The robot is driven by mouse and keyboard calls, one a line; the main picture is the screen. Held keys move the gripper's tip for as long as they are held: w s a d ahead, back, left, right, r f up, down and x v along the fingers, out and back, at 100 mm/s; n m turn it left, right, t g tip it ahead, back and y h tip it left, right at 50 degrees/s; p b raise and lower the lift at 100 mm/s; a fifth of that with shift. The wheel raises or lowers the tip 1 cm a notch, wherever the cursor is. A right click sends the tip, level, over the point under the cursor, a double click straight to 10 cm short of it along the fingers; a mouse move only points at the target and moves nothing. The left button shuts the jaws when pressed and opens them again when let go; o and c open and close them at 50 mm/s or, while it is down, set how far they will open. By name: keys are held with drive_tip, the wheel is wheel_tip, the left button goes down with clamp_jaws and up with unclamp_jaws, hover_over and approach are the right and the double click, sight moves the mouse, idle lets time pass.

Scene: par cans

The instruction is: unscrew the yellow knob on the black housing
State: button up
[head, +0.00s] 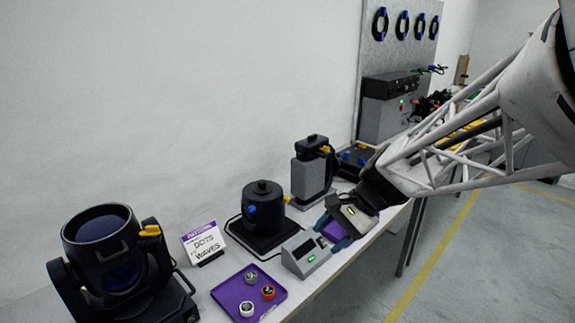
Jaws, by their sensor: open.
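A yellow knob (149,231) sits on the right side of a large black housing (98,245) with a round dark lens, at the front left of the bench. A smaller black housing (263,205) with a blue knob (252,210) stands mid-bench on a black base, and a small yellow piece (286,198) shows at its right side.
The grey box (306,257) with a green light stands by my fingers. A purple tray (229,295) holds three small round parts. A sign (204,243) stands behind it. A grey unit (311,172) with another yellow knob (325,149) stands farther back.

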drive_tip(key=w+a+f+m+y, duration=0.2)
drive_tip(key=w+f+m+y, duration=0.15)
drive_tip(key=w, duration=0.55)
drive_tip(key=m+t+y, duration=0.6)
drive_tip(key=m+t, duration=0.1)
drive_tip(key=m, duration=0.6)
approach(289, 199)
drive_tip(key=shift+x, duration=1.05)
drive_tip(key=shift+w+a, duration=0.1)
drive_tip(key=shift+x, duration=3.8)
drive_tip(key=shift+f, duration=0.1)
drive_tip(key=c, duration=0.9)
